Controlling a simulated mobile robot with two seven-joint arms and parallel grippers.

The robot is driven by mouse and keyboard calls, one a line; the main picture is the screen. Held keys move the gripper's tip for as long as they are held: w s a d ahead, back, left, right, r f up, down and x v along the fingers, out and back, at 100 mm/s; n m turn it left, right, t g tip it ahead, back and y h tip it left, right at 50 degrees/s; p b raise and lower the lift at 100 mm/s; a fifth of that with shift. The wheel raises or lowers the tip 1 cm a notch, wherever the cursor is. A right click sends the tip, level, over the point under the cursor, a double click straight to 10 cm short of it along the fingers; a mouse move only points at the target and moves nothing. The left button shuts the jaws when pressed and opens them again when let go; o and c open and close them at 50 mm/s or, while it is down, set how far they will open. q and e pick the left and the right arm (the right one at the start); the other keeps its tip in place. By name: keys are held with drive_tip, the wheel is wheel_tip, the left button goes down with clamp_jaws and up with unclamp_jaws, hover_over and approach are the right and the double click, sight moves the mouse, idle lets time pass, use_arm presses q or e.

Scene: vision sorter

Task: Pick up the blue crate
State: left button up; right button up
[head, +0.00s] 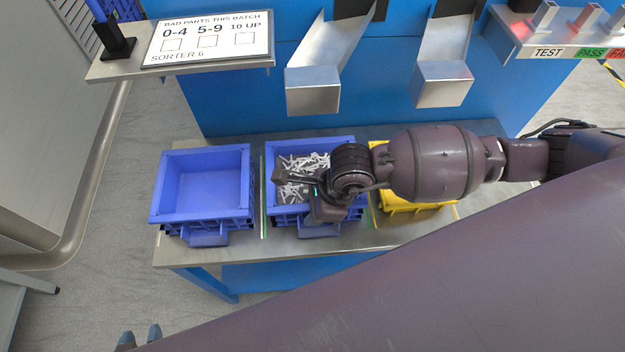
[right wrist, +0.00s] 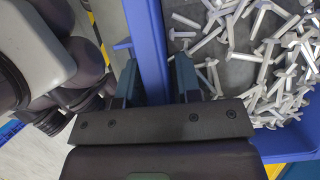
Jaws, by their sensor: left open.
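Two blue crates stand side by side on the metal bench. The left blue crate (head: 163,190) looks empty. The middle blue crate (head: 268,185) holds many silvery bolt-like parts (head: 305,163); its wall also shows in the right wrist view (right wrist: 148,30). My left gripper (head: 140,338) is open and empty at the bottom left, away from the crates.
A yellow crate (head: 410,208) stands on the right, partly hidden by my right arm. Two metal chutes (head: 312,92) (head: 443,84) overhang the bench (head: 200,256) from the blue sorter. A sign (head: 208,38) lists bad parts as 0-4, 5-9 and 10 up. Floor is clear at the left.

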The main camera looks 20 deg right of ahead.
drive_tip(key=shift+r, duration=0.1)
idle(0.4)
clamp_jaws()
idle(0.5)
idle(0.6)
drive_tip(key=shift+w, duration=0.1)
